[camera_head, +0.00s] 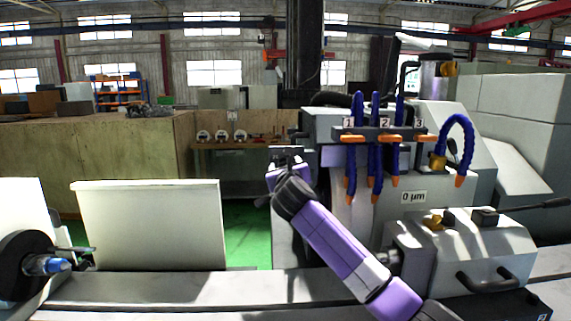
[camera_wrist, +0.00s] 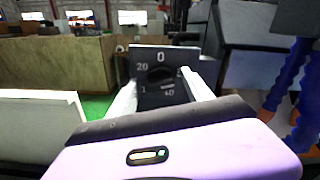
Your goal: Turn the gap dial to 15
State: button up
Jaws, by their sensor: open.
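The gap dial (camera_wrist: 160,75) is a dark round knob on a dark plate with white marks in the wrist view. Where the knob points is too small to tell. My gripper (camera_wrist: 160,95) is open, with one pale finger on each side of the dial plate's lower part. I cannot tell whether the fingers touch the knob. In the head view my gripper (camera_head: 286,160) is at the plate, and my wrist hides most of the dial.
A pale panel (camera_head: 150,225) stands at the left beside a spindle (camera_head: 45,264). The green floor (camera_head: 246,235) shows between panel and machine.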

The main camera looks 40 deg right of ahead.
jog(key=shift+w+d, duration=0.15)
jog(key=shift+w, duration=0.1)
jog(key=shift+c, duration=0.2)
grip_shut()
jog(key=shift+m, duration=0.4)
